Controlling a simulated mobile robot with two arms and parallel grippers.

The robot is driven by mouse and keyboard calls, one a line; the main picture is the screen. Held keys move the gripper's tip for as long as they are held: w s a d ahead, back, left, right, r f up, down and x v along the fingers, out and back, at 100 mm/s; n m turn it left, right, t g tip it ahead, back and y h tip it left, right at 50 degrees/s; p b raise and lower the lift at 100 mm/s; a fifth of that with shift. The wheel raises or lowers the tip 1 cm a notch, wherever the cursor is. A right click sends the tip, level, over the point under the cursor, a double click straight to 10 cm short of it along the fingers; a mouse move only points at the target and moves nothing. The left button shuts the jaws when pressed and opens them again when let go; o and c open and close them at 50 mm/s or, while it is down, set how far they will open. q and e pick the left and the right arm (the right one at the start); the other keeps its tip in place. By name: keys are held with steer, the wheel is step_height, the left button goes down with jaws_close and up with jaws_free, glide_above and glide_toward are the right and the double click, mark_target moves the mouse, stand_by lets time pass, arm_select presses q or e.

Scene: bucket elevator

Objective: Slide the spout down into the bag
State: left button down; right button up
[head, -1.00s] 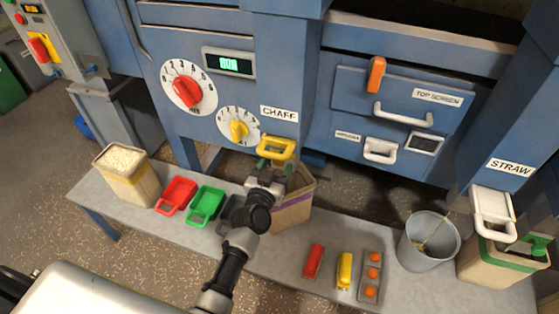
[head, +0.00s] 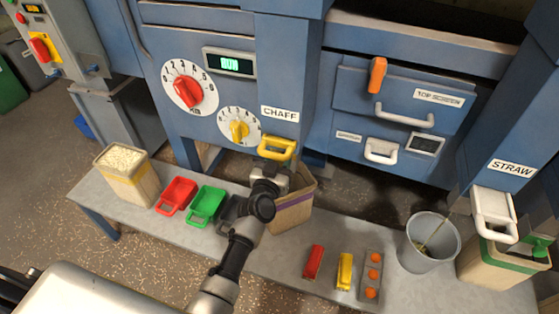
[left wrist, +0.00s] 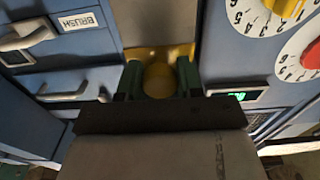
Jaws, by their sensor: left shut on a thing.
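The yellow spout (head: 277,147) hangs under the CHAFF label on the blue machine. My left gripper (left wrist: 159,74) is shut on the spout's yellow handle, which shows rounded between the green fingers in the left wrist view. In the head view my wrist hides the fingertips. The open tan bag (head: 293,214) with a purple band stands on the bench below the spout. The spout's lower edge is close to the bag's mouth, but my arm partly covers the mouth, and I cannot tell whether the spout is inside. My right gripper is not in view.
A filled bag (head: 128,176), red scoop (head: 176,196) and green scoop (head: 206,206) stand left on the bench. Red and yellow staplers (head: 344,271), an orange-button box (head: 371,275) and a grey bucket (head: 427,243) are to the right. The white STRAW spout (head: 493,214) is far right.

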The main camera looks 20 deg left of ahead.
arm_select(q)
step_height(320, 180, down, 10)
steer(key=b, duration=0.7)
steer(key=shift+s+f, duration=0.1)
steer(key=c, duration=0.8)
jaws_free()
steer(key=shift+o, duration=0.3)
steer(key=s+p, duration=0.1)
steer(key=s, duration=0.9)
steer(key=shift+s+a, duration=0.2)
steer(key=shift+s, duration=0.15)
